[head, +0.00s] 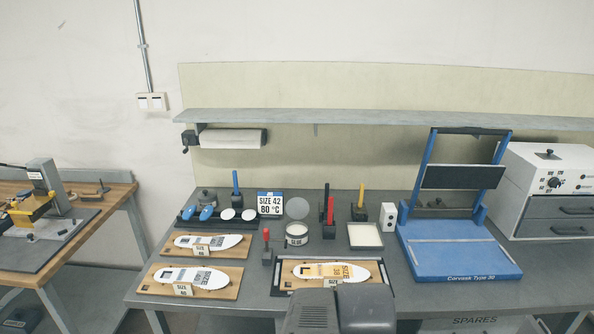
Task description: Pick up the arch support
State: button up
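Two small blue rounded pieces, which look like arch supports, lie in a dark holder (217,222) at the back left of the grey bench. One blue piece (188,212) is at the left end, and the other blue piece (207,212) is just right of it. Two white round pads (238,214) sit in the same holder to their right. No fingers of my gripper show. Only dark grey parts of my own body show at the bottom middle, well apart from the holder.
White insoles lie on wooden boards (226,256) at the front left; another board (329,273) is at front centre. A size sign (270,204), a round tin (297,234) and upright-handled tools stand behind.

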aim_at(207, 213)
jog(key=i+j+u, duration=0.45)
jog(key=j, duration=0.5)
jog(key=i+j+u, duration=0.45)
jog(key=i+j, duration=0.3)
